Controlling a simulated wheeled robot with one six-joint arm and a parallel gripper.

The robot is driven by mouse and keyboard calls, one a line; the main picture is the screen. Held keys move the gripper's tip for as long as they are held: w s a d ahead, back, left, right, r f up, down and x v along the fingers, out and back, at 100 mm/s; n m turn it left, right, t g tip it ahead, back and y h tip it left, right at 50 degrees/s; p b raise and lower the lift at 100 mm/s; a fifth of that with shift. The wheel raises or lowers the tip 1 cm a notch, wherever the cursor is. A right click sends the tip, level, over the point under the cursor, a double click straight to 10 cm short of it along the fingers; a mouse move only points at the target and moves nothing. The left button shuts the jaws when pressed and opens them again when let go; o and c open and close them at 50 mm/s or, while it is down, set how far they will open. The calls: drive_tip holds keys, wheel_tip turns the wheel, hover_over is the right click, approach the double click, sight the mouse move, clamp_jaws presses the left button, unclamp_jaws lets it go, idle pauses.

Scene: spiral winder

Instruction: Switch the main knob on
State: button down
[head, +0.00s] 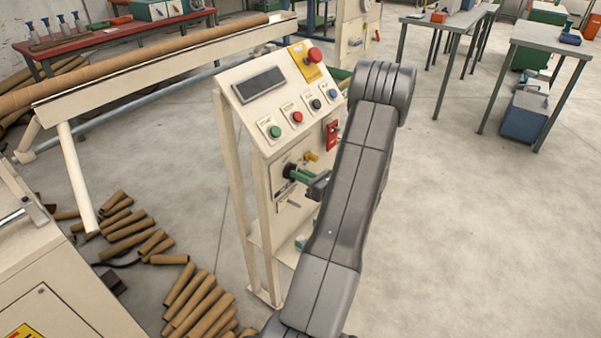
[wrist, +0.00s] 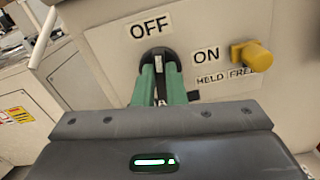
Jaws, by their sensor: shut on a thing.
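The main knob (wrist: 157,52) is black and sits on the cream front of the control stand (head: 258,183). In the wrist view the OFF label is above it and the ON label to its right. My gripper's green fingers (wrist: 160,75) are closed around the knob from both sides and hide most of it. A pale strip shows upright between the fingers, toward OFF. In the head view the knob (head: 288,171) shows as a dark round end at the tips of my gripper (head: 295,174).
A yellow knob (wrist: 252,59) with HELD and FREE labels is close on the right. Above are a display (head: 259,84), several buttons, a red emergency button (head: 314,56) and a red switch (head: 332,134). Cardboard tubes (head: 200,303) lie on the floor at left.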

drive_tip(key=shift+w+d+f+m+p, duration=0.15)
drive_tip(key=shift+m+p, duration=1.9)
drive_tip(key=shift+m, duration=1.9)
drive_tip(key=shift+f+m+p, duration=0.15)
drive_tip(key=shift+m+p, duration=1.9)
drive_tip(key=shift+m, duration=1.9)
drive_tip(key=c, duration=1.5)
unclamp_jaws()
